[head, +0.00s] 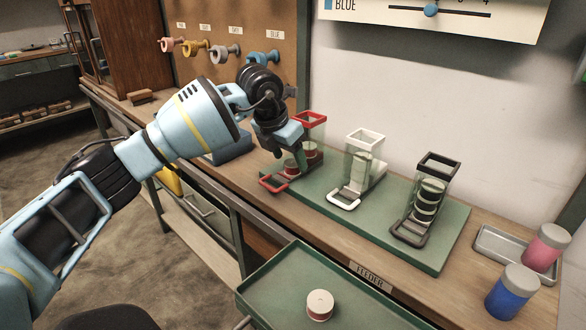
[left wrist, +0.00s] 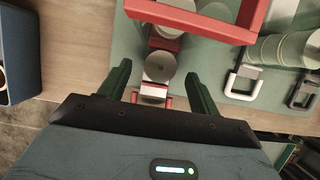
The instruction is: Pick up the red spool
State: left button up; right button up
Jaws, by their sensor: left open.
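The red feeder (head: 311,119) stands at the left end of the green base on the bench. A red spool (head: 292,168) with a pale top sits low at its front, and another shows just behind it. My left gripper (head: 288,150) is above this front spool, pointing down. In the left wrist view the open fingers (left wrist: 158,76) stand on either side of the spool's round grey top (left wrist: 159,66), with gaps and nothing gripped. The feeder's red frame (left wrist: 200,20) is just beyond. My right gripper is not in view.
A white feeder (head: 364,135) and a black feeder (head: 438,162) with stacked spools stand to the right. A green tray (head: 270,290) in front holds a pale-topped reddish spool (head: 320,304). Blue (head: 512,292) and pink (head: 546,248) jars stand at far right.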

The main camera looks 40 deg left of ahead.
pick_arm(q)
jog(key=shift+x, duration=1.1)
jog(key=shift+s, duration=0.1)
jog(key=c, duration=1.1)
jog(key=shift+o, duration=0.2)
jog(key=shift+r, duration=0.1)
jog(key=shift+r, duration=0.4)
notch_tip(320, 180, up, 3)
jog(key=shift+s, duration=0.1)
jog(key=s+d, duration=0.2)
jog(key=s, duration=0.5)
jog(key=s+d+r, duration=0.1)
jog(key=s+d, duration=0.2)
jog(key=s, duration=0.5)
jog(key=shift+d+p, duration=0.15)
jog(key=shift+p, duration=0.2)
